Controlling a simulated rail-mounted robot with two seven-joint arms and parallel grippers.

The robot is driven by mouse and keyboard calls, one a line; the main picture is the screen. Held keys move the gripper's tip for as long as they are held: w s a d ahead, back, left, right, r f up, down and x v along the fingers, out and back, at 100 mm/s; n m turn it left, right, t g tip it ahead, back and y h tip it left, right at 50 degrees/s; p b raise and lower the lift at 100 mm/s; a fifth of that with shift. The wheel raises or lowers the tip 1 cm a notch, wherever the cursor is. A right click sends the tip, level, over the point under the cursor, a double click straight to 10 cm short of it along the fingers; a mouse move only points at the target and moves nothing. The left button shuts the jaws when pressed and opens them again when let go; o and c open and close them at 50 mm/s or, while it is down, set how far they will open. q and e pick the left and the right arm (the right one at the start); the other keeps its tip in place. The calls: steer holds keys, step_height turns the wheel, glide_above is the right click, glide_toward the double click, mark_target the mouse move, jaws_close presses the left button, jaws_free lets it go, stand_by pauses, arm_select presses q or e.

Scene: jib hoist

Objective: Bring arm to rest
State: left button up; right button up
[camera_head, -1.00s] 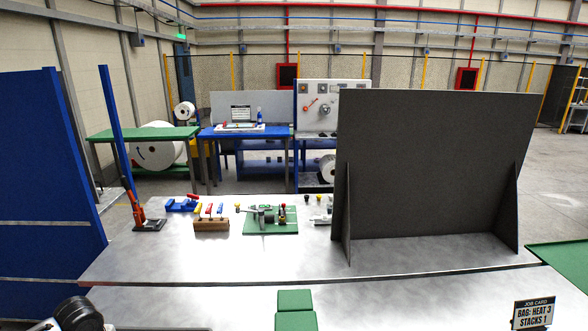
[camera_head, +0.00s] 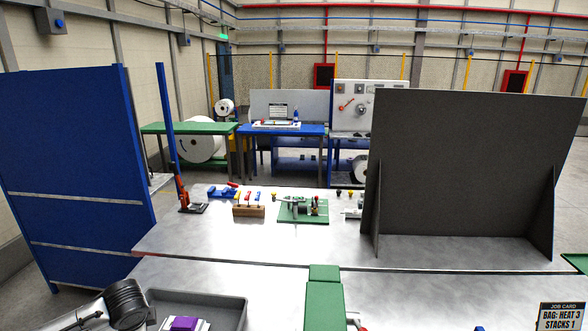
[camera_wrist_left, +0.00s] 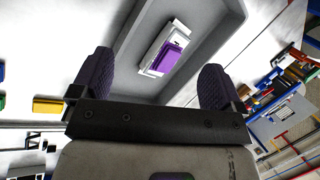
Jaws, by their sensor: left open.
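My left arm shows at the lower left of the head view; its gripper is not clearly visible there. In the left wrist view my left gripper (camera_wrist_left: 154,82) is open, its two dark purple fingertips apart with nothing between them. Beyond them a purple and white block (camera_wrist_left: 170,52) lies in a grey tray (camera_wrist_left: 215,45). In the head view the tray (camera_head: 215,299) is at the bottom left, with the purple block (camera_head: 185,324) partly cut off by the frame edge. My right gripper is not in view.
A blue panel (camera_head: 75,160) stands at left, a dark upright board (camera_head: 470,170) at right. A blue post on an orange base (camera_head: 184,196), a wooden block (camera_head: 248,211) and a green-based fixture (camera_head: 303,211) stand on the metal bench. A job card (camera_head: 560,316) is at lower right.

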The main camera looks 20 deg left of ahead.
arm_select(q)
steer(key=w+d+r+t+y, duration=0.1)
steer(key=w+d+r+t, duration=0.4)
steer(key=d+r, duration=0.3)
steer(key=s+d+f+n+t+h, duration=0.2)
steer(key=s+d+t, duration=0.1)
steer(key=d, duration=1)
steer(key=s+d+f+n+g+h, duration=0.15)
steer(key=s+d+f, duration=0.25)
steer(key=s+f, duration=0.4)
steer(key=s+d+f+n+g+h, duration=0.1)
steer(key=s+d+f+n+g, duration=0.15)
steer(key=s+f, duration=0.55)
steer(key=s+d+f+n+g+h, duration=0.15)
steer(key=s+d+f, duration=0.3)
steer(key=s, duration=0.65)
step_height(320, 180, up, 28)
steer(key=p, duration=2.8)
steer(key=shift+a+g+y+p, duration=0.2)
steer(key=shift+g+y+p, duration=0.1)
steer(key=shift+g+y, duration=0.15)
steer(key=shift+f+m, duration=0.1)
steer(key=shift+m, duration=0.15)
